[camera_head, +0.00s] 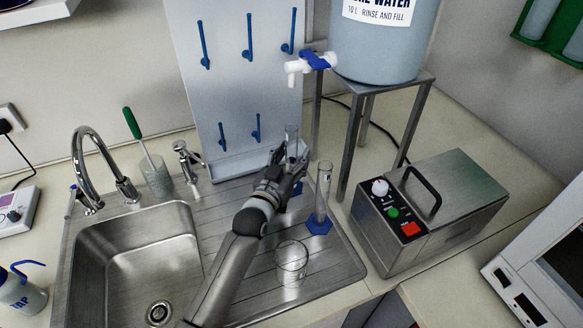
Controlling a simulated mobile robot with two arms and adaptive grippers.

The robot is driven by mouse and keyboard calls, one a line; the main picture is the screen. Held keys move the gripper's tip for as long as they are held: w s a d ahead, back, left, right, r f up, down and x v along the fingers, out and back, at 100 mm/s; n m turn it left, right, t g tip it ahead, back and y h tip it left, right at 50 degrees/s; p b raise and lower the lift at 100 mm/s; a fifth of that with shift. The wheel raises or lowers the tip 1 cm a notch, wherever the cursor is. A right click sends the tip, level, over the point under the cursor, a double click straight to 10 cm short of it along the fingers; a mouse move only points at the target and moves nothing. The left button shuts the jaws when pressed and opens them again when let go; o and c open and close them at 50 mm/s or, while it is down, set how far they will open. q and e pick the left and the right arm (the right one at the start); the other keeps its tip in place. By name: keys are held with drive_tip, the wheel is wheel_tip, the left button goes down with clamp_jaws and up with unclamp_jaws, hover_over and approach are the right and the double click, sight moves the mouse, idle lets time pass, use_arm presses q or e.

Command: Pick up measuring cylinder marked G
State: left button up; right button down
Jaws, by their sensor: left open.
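A clear measuring cylinder (292,138) stands on the ribbed drainboard, near the foot of the pegged board. Its top shows above my left gripper (294,163), and a bit of blue base (297,188) shows below. My left gripper is open, with its fingers at this cylinder; they hide its middle, and I cannot tell whether they touch it. A second clear measuring cylinder (322,193) with a blue base stands upright just to the right. I cannot read a letter G on either cylinder. My right gripper is not in view.
A glass beaker (291,262) stands on the drainboard (335,266) in front. The steel sink (130,260) is left. A water tank (385,40) on a metal stand (409,120) with a tap (308,63) is behind right. A steel box (455,190) with a handle stands at right.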

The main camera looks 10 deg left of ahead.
use_arm(q)
drive_tip(key=shift+s, duration=0.1)
clamp_jaws()
drive_tip(key=shift+r, duration=0.2)
idle(0.3)
